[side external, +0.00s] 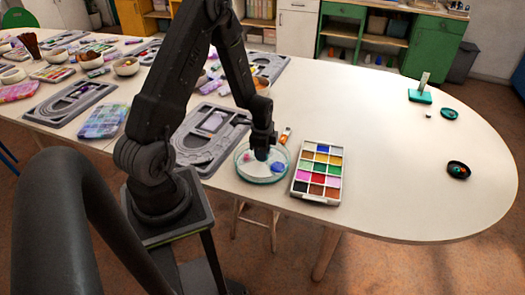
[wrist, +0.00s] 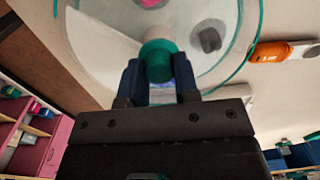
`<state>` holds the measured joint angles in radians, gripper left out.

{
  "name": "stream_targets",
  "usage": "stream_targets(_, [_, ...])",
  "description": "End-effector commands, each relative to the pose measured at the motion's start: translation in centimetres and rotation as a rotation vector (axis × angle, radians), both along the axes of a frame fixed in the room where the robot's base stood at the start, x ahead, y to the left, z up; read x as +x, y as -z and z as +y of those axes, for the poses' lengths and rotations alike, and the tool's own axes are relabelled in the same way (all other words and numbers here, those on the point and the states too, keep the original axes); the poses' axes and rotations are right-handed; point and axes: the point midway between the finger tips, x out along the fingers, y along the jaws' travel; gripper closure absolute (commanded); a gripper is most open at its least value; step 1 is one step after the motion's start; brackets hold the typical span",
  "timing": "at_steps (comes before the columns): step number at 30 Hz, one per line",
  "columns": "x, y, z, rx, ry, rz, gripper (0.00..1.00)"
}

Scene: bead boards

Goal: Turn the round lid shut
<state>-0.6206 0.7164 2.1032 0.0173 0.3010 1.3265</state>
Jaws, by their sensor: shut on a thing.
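The round lid (side external: 247,172) is clear with a teal rim and sits on a shallow round container near the table's front edge, in the side view. The lid also fills the top of the wrist view (wrist: 100,50). A teal knob (wrist: 158,50) stands up at its middle. My gripper (side external: 262,152) points down over the lid. In the wrist view my gripper (wrist: 158,75) has its two blue fingers shut on the knob, one on each side. Through the lid I see a white wedge, a pink thing and a grey thing. My fingers hide part of the knob.
A paint box (side external: 317,172) with several coloured squares lies just right of the lid. An orange tube (wrist: 270,51) lies close beside the rim. A grey bead board (side external: 205,140) is to the left. The table's right side is mostly clear, with a dark dish (side external: 458,170).

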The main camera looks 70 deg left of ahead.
Motion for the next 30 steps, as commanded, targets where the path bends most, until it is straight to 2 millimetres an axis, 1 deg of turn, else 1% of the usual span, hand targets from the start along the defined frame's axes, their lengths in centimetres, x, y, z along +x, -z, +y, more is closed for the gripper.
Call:
stream_targets(6, [-0.03,0.00,0.05,0.001,0.126,-0.001,1.00])
stream_targets(12, [-0.02,-0.01,0.05,0.000,0.192,-0.001,1.00])
stream_targets(29, [0.00,-0.01,0.03,0.001,0.220,-0.001,1.00])
stream_targets(30, [0.00,-0.01,0.03,0.001,0.220,-0.001,0.69])
